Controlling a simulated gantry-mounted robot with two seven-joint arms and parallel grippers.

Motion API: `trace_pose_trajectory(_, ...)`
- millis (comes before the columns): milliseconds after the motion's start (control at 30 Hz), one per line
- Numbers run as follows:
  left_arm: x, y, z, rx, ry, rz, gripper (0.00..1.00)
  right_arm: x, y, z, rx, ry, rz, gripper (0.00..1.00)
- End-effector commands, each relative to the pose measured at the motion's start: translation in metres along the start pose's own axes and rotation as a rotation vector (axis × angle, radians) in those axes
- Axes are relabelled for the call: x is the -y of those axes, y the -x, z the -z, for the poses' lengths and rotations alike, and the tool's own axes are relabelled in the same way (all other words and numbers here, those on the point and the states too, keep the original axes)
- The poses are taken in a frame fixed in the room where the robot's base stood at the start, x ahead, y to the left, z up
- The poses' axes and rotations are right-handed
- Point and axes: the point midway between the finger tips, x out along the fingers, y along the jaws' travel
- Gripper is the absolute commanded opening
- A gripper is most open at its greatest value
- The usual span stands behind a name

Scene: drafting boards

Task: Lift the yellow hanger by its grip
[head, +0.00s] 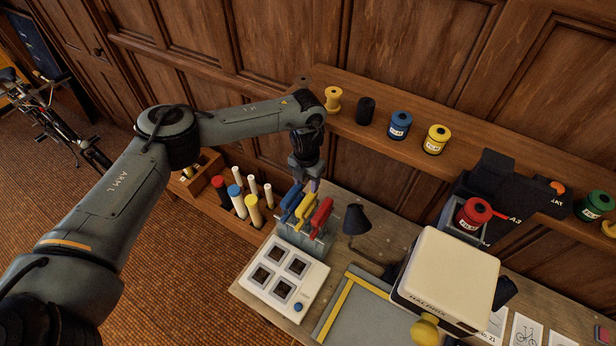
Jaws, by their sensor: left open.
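The yellow hanger (306,209) stands between a blue hanger (290,199) and a red hanger (321,215) in a grey rack (312,247) at the back left of the table. Only their upper parts show clearly. My left gripper (312,184) points down just above and behind the hangers, near the tops of the blue and yellow ones. It is open, and I see nothing held in it. I cannot tell whether it touches a hanger. My right gripper is not in view.
A white panel with square openings (284,298) sits in front of the rack. A dark lamp (356,220) stands just right of it, and a large cream machine (447,280) farther right. A shelf (480,155) with several spools runs along the wall behind.

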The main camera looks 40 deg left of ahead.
Motion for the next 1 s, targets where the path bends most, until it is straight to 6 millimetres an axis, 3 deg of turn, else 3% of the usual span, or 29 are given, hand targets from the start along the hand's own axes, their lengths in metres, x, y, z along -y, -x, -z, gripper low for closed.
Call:
trace_pose_trajectory(367, 0.0, -0.029, 0.0, 0.0, 0.0, 0.001, 0.51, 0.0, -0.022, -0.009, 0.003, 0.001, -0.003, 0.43)
trace_pose_trajectory(1000, 0.001, -0.102, 0.0, 0.001, 0.0, 0.001, 0.51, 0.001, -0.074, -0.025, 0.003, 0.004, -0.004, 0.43)
